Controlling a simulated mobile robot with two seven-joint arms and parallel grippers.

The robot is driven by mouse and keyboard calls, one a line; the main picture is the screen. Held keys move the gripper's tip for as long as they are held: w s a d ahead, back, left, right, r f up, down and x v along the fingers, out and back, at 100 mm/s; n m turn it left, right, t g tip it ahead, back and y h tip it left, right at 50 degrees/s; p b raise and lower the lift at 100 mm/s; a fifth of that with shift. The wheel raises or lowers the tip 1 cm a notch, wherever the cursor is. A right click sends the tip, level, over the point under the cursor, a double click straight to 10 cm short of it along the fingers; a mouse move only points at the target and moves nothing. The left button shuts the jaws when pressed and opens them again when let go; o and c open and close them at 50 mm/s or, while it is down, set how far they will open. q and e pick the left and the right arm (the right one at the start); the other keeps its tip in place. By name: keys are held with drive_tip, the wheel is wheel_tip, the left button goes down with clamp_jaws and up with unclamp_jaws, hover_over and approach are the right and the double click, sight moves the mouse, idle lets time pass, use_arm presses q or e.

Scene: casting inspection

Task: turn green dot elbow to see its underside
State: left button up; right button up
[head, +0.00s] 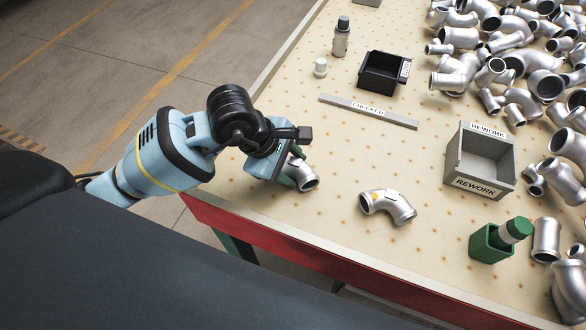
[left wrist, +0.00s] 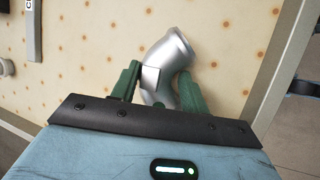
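My left gripper (head: 292,165) is over the table near its front left edge. Its green fingers (left wrist: 160,88) are shut on a silver pipe elbow (head: 308,177), one on each side. In the left wrist view the elbow (left wrist: 167,60) has its flanged end away from the gripper and a pale flat label on its side. A second elbow (head: 394,206) lies free to the right, with a yellow dot and a pale label. My right gripper is out of view.
A grey bar marked CHECKED (head: 368,111) lies behind. A black tray (head: 370,86), a bottle (head: 341,40) and a white-capped jar (head: 320,68) stand farther back. A REWORK box (head: 470,186), a green holder (head: 487,246) and many castings occupy the right. The table between is clear.

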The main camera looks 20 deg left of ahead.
sight(301, 162)
use_arm(q)
drive_tip(key=c, duration=0.7)
drive_tip(key=shift+r, duration=0.1)
drive_tip(key=shift+r, duration=0.6)
wheel_tip(301, 162, up, 3)
drive_tip(key=shift+w+f, duration=0.1)
drive_tip(key=shift+f, duration=0.1)
drive_tip(key=s, duration=0.7)
drive_tip(key=s+b, duration=0.1)
drive_tip(key=s, duration=0.3)
drive_tip(key=shift+s+r, duration=0.25)
drive_tip(key=s+p, duration=0.1)
drive_tip(key=p, duration=0.1)
drive_tip(key=s+p, duration=0.1)
drive_tip(key=s, duration=0.1)
drive_tip(key=s+p, duration=0.1)
drive_tip(key=p, duration=0.1)
drive_tip(key=shift+s+r+p, duration=0.3)
drive_tip(key=shift+s+p, duration=0.05)
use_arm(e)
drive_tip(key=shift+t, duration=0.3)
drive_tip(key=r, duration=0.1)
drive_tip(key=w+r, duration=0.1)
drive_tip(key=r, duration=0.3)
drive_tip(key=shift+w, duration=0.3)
